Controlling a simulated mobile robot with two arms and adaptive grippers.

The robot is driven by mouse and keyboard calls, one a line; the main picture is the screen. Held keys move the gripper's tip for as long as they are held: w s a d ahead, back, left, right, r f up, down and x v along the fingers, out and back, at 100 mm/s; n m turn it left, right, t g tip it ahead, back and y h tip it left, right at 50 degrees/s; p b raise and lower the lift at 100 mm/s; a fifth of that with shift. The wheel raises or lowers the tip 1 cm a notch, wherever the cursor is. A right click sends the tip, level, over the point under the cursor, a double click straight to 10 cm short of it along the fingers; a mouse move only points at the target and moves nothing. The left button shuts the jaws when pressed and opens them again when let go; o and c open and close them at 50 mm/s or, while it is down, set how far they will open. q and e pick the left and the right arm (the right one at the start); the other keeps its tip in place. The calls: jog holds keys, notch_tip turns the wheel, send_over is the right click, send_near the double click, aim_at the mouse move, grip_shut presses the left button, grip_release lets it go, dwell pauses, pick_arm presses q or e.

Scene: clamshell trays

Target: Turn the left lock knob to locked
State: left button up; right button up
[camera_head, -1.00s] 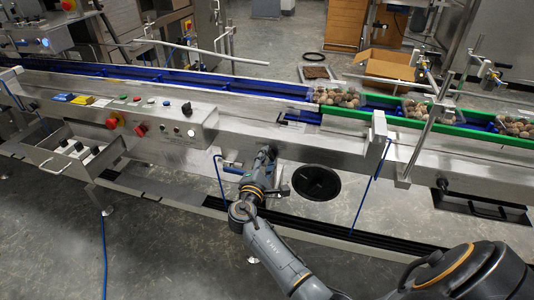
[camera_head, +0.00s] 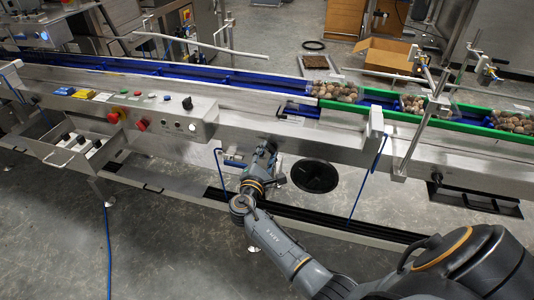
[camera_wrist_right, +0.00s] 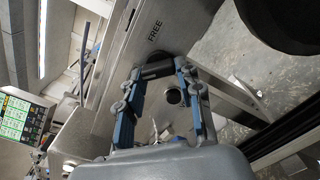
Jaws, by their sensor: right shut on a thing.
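The dark lock knob (camera_wrist_right: 157,70) shows in the right wrist view on the steel panel, below the printed word FREE (camera_wrist_right: 154,31). My right gripper (camera_wrist_right: 158,72) has its blue-edged fingers on either side of it and is shut on it. The word LOCKED cannot be seen. In the head view my right gripper (camera_head: 266,150) is at the conveyor's front face and hides the knob. My left gripper is in neither view.
A control box (camera_head: 160,128) with buttons stands left of my gripper. Another black knob (camera_head: 437,178) is further right. Clamshell trays (camera_head: 335,91) sit on the conveyor between green rails (camera_head: 385,112).

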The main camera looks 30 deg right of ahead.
jog(key=o, duration=1.1)
jog(key=shift+o, duration=0.2)
jog(key=v, duration=1.2)
jog(key=shift+w, duration=0.1)
